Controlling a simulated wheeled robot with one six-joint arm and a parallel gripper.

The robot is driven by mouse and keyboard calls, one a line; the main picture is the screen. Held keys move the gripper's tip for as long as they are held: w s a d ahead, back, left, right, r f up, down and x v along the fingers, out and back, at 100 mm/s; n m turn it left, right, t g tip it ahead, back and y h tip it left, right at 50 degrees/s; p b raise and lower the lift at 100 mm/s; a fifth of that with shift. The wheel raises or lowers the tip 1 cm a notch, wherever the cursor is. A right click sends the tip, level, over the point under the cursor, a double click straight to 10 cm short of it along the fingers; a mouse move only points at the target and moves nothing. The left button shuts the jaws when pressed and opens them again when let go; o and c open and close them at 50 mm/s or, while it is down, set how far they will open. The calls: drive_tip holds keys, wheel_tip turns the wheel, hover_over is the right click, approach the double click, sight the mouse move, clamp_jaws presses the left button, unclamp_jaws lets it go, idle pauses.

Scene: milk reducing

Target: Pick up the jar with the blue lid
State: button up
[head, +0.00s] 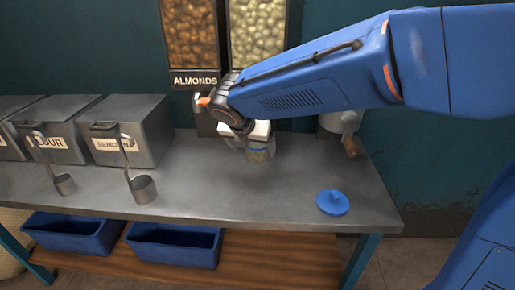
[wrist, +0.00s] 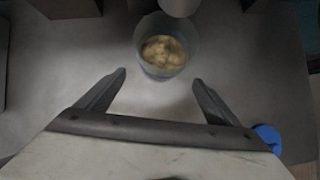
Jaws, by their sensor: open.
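The clear jar (wrist: 152,68) stands on the metal table with its top uncovered, and pale lumpy contents show inside. In the head view the jar (head: 258,156) is partly hidden behind my gripper. The blue lid (head: 332,202) lies apart from the jar, on the table's right front part; it also shows at the lower right of the wrist view (wrist: 268,136). My gripper (wrist: 159,82) is open and empty. Its two fingers point toward the jar from either side, with the jar just beyond the fingertips in the wrist view.
Almond and nut dispensers (head: 192,35) hang on the wall, and a grey spout (wrist: 180,6) overlaps the jar's far edge in the wrist view. Metal bins (head: 150,130) and scoops (head: 142,188) stand left.

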drive_tip(key=shift+w+d, duration=0.2)
drive_tip(key=shift+w, duration=0.55)
drive_tip(key=shift+w+d, duration=0.15)
drive_tip(key=shift+w, duration=0.55)
drive_tip(key=x, duration=0.5)
drive_tip(key=shift+w, duration=0.15)
drive_tip(key=shift+c, duration=0.3)
drive_tip(key=c, duration=1.4)
drive_tip(key=shift+o, duration=0.2)
drive_tip(key=shift+r, duration=0.1)
